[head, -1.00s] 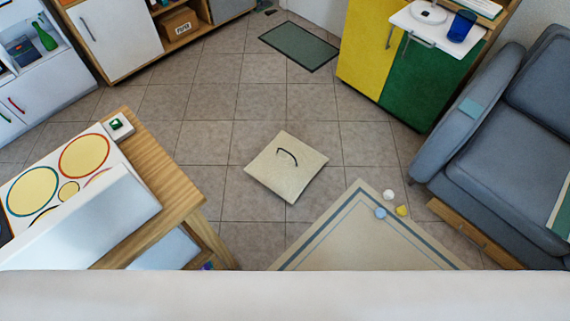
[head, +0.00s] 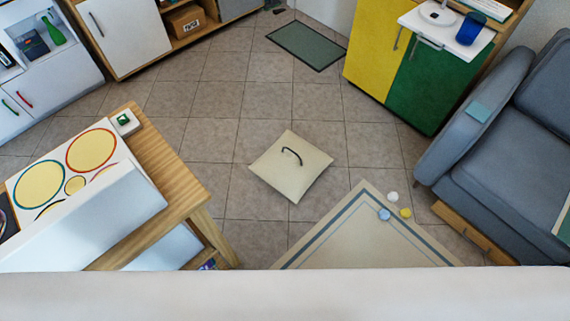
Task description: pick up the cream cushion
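The cream cushion (head: 290,175) lies flat on the tiled floor in the middle of the head view. It is square, turned like a diamond, with a dark curved handle or strap on its top. Nothing covers it. Neither of my grippers shows in the head view. A pale part across the bottom edge hides what lies nearest.
A cream rug (head: 365,240) with balls at its corner lies right of the cushion. A wooden table (head: 165,170) stands at left, a blue-grey armchair (head: 510,170) at right. A green mat (head: 306,45) and yellow-green cabinet (head: 430,85) are behind. Floor around the cushion is clear.

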